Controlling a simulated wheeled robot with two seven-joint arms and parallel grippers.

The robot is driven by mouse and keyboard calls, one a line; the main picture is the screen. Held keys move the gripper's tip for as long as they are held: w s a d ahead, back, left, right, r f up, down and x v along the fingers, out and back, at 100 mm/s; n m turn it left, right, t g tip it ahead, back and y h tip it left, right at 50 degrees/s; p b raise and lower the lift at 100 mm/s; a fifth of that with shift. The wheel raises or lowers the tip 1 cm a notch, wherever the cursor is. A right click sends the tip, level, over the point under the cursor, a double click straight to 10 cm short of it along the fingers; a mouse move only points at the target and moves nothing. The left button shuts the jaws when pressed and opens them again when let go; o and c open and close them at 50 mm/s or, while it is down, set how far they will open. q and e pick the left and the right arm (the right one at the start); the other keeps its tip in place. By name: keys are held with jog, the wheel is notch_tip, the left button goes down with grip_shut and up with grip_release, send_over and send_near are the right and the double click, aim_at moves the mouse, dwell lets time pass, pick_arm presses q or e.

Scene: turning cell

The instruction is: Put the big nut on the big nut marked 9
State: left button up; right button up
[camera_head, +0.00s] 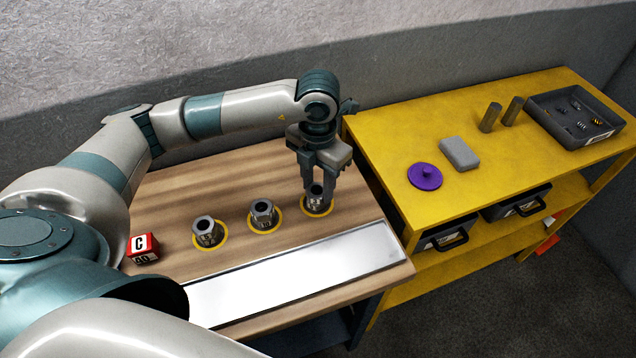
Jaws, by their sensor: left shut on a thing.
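Three grey metal nuts stand in a row on yellow ring marks on the wooden table. The left nut (208,232) and the middle nut (262,215) stand free, with small number labels that I cannot read surely. My left gripper (317,188) points down over the right ring and is shut on the right nut (316,198). This nut is partly hidden by the fingers. I cannot tell whether it is one nut or two stacked, nor whether it touches the table. No 9 is legible. My right gripper is not in view.
A red and white block (143,248) marked C stands at the left. A pale metal strip (300,272) lies along the table's front.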

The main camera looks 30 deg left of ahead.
aim_at(318, 188)
pick_arm(q)
jog(key=o, duration=1.2)
jog(key=shift+r, duration=0.1)
jog(key=shift+r, duration=0.1)
jog(key=shift+r+b, duration=1.7)
jog(key=shift+r, duration=4.2)
jog(key=shift+d, duration=0.1)
